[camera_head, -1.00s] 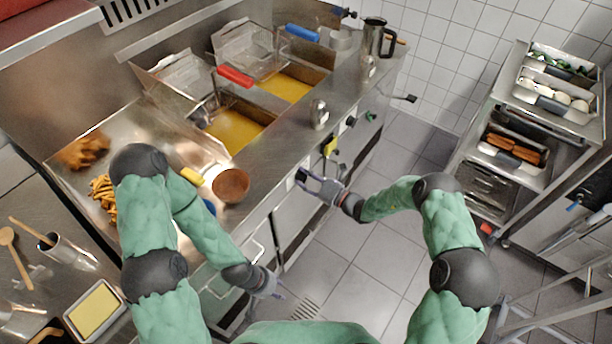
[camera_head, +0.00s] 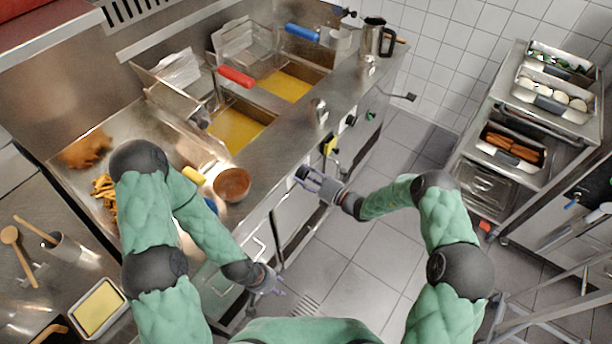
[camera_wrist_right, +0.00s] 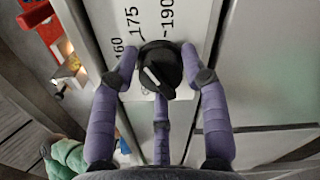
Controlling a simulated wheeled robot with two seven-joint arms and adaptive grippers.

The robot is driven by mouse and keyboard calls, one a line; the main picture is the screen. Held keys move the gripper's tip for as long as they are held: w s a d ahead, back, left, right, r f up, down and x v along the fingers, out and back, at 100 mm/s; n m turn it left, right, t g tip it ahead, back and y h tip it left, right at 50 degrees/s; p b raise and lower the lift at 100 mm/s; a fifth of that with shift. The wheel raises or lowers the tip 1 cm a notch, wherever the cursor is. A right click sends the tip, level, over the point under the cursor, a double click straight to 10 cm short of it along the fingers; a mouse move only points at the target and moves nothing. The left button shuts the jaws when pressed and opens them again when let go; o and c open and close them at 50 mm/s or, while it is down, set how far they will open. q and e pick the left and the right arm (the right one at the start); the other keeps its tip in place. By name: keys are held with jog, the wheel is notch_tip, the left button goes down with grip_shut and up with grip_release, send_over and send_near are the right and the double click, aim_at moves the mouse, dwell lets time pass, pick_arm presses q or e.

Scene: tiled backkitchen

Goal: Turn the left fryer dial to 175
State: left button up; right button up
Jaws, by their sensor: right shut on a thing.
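The left fryer dial (camera_wrist_right: 160,70) is a black knob with a white pointer line on a pale front panel. It also shows as a small dark spot in the head view (camera_head: 302,172). In the wrist view the numbers 160, 175 and 190 are printed beside and above it. The pointer line lies slanted, between upper left and lower right. My right gripper (camera_wrist_right: 161,88) has its purple fingers around the knob, shut on it; it also shows in the head view (camera_head: 314,180). My left gripper (camera_head: 274,284) hangs low before the counter, away from the dial; its fingers are too small to judge.
Two oil wells (camera_head: 236,128) with baskets sit in the counter above the panel. More knobs (camera_head: 351,120) and a yellow part (camera_head: 330,145) lie farther along the front. A wheeled tray rack (camera_head: 490,165) stands at the right. The tiled floor between is clear.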

jog(key=shift+w+d+r, duration=0.15)
jog(key=shift+w+r, duration=0.2)
jog(key=o, duration=1.1)
jog(key=shift+o, duration=0.2)
jog(key=shift+s+f, duration=0.1)
jog(key=shift+f, duration=0.15)
jog(key=shift+s, duration=0.1)
jog(key=v, duration=1.1)
jog(key=shift+s+d, duration=0.2)
jog(key=shift+d, duration=0.1)
jog(key=shift+c, duration=0.2)
